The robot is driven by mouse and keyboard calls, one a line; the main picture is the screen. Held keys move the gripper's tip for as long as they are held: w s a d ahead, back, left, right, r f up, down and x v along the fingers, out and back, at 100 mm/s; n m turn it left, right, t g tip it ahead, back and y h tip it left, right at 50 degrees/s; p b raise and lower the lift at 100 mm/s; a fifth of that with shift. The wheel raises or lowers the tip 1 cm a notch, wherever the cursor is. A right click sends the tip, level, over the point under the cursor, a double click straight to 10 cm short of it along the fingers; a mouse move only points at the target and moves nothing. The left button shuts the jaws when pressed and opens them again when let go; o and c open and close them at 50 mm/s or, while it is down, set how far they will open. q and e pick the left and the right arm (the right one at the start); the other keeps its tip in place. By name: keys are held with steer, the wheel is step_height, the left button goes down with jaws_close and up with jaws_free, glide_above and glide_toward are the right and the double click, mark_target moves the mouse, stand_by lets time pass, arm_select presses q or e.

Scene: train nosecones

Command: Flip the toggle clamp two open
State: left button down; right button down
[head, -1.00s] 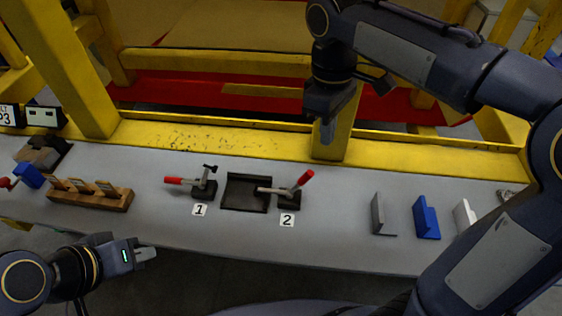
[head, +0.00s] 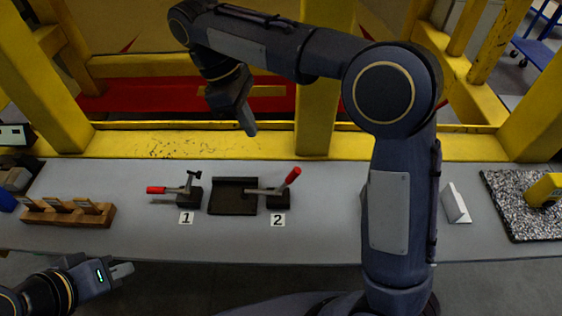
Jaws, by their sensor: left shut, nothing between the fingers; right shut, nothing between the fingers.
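Toggle clamp two (head: 279,193) stands on the grey bench behind the "2" label (head: 277,220). Its red-tipped handle leans up to the right, and its metal arm reaches left over the edge of a dark square plate (head: 233,209). Toggle clamp one (head: 187,193) stands left of the plate with its red handle lying low to the left and its arm raised. My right gripper (head: 249,128) is shut and empty, in the air behind and above the plate, pointing down. My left gripper (head: 122,271) is shut and empty in front of the bench at the lower left.
A wooden holder (head: 68,215) sits on the left of the bench. A white angled piece (head: 455,205) and a gravel-like mat (head: 520,205) with a yellow object (head: 545,190) are at the right. Yellow beams (head: 323,80) stand behind. My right arm hides part of the bench.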

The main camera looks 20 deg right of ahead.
steer(key=shift+s+d+r+p+x, duration=0.15)
steer(key=shift+d+x, duration=0.25)
steer(key=shift+x, duration=1.6)
steer(key=shift+s+d+r+p+x, duration=0.1)
steer(key=shift+s+d+r+x, duration=0.25)
steer(key=shift+x, duration=1.7)
steer(key=shift+s+d+p+x, duration=0.1)
steer(key=shift+d+x, duration=0.4)
steer(key=shift+x, duration=1.5)
steer(key=shift+d, duration=0.1)
